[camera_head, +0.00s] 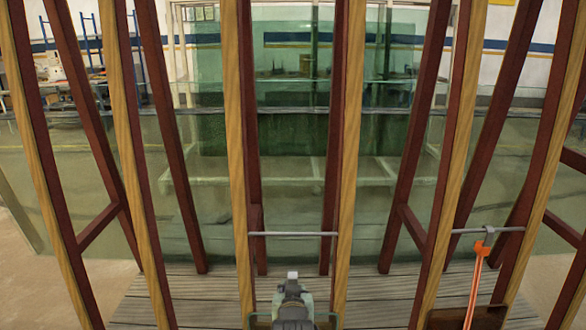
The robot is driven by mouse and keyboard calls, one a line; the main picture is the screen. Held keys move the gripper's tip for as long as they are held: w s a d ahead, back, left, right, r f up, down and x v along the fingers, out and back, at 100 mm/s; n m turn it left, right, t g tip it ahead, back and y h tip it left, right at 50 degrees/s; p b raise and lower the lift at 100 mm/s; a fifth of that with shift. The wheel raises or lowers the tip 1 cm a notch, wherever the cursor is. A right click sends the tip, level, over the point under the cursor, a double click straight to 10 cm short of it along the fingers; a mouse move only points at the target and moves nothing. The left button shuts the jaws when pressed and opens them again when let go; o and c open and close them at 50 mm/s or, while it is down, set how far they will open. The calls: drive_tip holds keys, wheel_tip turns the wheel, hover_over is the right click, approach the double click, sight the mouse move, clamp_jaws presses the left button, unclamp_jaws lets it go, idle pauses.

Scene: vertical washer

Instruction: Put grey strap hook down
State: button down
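A grey hook (489,234) with an orange strap (476,278) hangs at the right. It sits at a short grey horizontal bar (508,229) between two wooden posts. The strap runs down and slightly left towards the bottom edge. My gripper (292,277) is at the bottom centre, seen from behind, well to the left of that hook and below a second grey bar (292,234). A small pale grey piece shows at its tip; I cannot tell whether it is a held hook or part of the gripper. The finger opening is hidden.
Tall slanted wooden posts (348,150), tan and dark red, stand across the view with gaps between them. Green glass panels (290,180) stand behind. A slatted grey deck (380,295) lies below. A brown wooden piece (448,318) is at the lower right.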

wheel_tip(320, 180, down, 34)
drive_tip(key=b, duration=0.6)
drive_tip(key=shift+s+f, duration=0.2)
drive_tip(key=shift+s, duration=0.15)
